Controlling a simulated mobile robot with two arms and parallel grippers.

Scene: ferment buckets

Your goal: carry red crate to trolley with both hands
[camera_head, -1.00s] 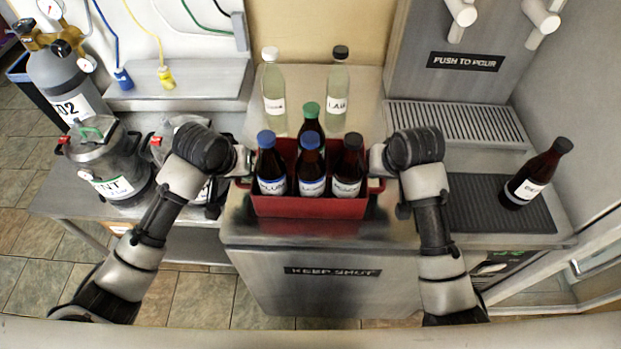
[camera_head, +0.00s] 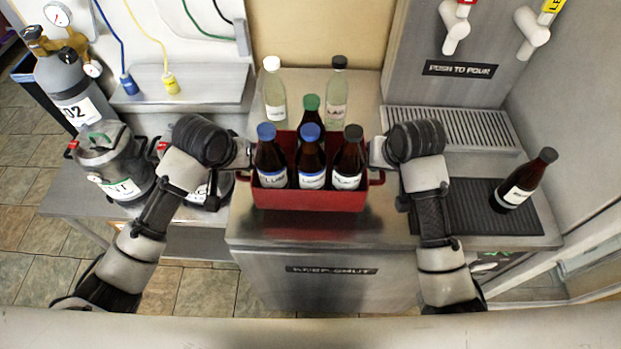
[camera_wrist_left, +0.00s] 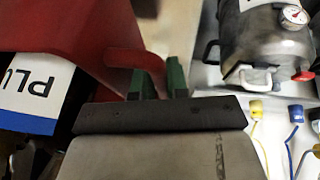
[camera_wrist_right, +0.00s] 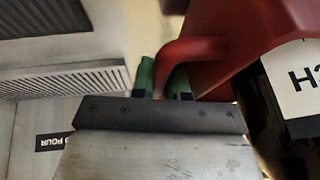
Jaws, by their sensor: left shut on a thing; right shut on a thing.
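The red crate (camera_head: 310,201) is over the steel counter (camera_head: 255,228) in the head view, roughly level. It holds several dark bottles, with blue, green and black caps. My left gripper (camera_head: 243,163) is at its left end handle; the left wrist view shows the green fingertips (camera_wrist_left: 158,80) closed around the red handle (camera_wrist_left: 128,60). My right gripper (camera_head: 373,163) is at the right end, and its fingertips (camera_wrist_right: 161,78) hold the other handle (camera_wrist_right: 190,49). Whether there is a gap under the crate is hard to tell. I cannot make out a trolley.
Two clear bottles (camera_head: 274,98) stand behind the crate. A dark bottle (camera_head: 524,181) stands on a black mat (camera_head: 465,208) at right, below the taps. Steel kegs (camera_head: 113,165) stand on a table at left. Tiled floor (camera_head: 50,250) shows at lower left.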

